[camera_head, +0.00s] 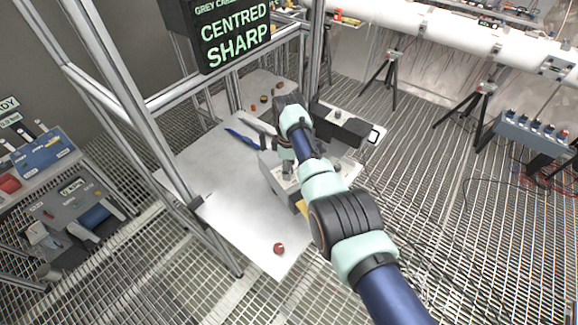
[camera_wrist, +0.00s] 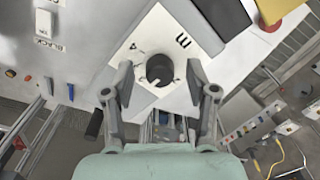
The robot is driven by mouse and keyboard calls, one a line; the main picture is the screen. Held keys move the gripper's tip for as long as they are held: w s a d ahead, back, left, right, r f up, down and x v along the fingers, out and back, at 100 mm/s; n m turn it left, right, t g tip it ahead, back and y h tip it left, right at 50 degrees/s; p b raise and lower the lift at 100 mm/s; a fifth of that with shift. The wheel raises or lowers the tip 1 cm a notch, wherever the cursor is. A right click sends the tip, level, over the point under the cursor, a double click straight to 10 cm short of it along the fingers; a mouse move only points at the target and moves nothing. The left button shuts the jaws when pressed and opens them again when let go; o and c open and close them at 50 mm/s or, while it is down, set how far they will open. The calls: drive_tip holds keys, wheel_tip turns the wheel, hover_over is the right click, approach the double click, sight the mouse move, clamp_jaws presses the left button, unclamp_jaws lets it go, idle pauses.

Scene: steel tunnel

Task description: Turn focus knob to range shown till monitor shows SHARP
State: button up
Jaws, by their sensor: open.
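The monitor (camera_head: 236,36) hangs at the top of the head view and reads "GREY CA…", partly cut off, then "CENTRED" and "SHARP" in green. The focus knob (camera_wrist: 159,69) is a dark round knob on a white dial plate (camera_wrist: 148,42) with the marks "3" and "4" visible. My gripper (camera_wrist: 160,78) is open in the wrist view, with one finger on each side of the knob and visible gaps between fingers and knob.
A white table (camera_head: 222,212) holds a red button (camera_head: 279,248) at its front and a blue-handled tool (camera_head: 241,137). A dark box (camera_head: 342,128) stands beyond my wrist. Metal frame posts rise at the left. A blue switch box (camera_head: 530,131) stands at right.

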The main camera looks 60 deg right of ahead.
wheel_tip(320, 180, up, 12)
idle(0.4)
idle(0.5)
drive_tip(key=w+a+f+m+t+h+p, duration=0.1)
drive_tip(key=w+a+f+t, duration=0.15)
drive_tip(key=w+a, duration=0.65)
drive_tip(key=w+a+f+t+h+p, duration=0.1)
drive_tip(key=w+a+t, duration=0.25)
drive_tip(key=a, duration=0.85)
drive_tip(key=s+a+r+t+p, duration=0.1)
drive_tip(key=a+r+t, duration=0.2)
drive_tip(key=a, duration=1.2)
drive_tip(key=s+a+r+m+t+y, duration=0.1)
drive_tip(key=s+a+r+t, duration=0.1)
drive_tip(key=s+a, duration=0.3)
drive_tip(key=s+a+r+t+y+p, duration=0.1)
drive_tip(key=s+a+r, duration=0.3)
drive_tip(key=a, duration=0.3)
drive_tip(key=shift+s+r+m+t, duration=0.4)
drive_tip(key=shift+s, duration=0.15)
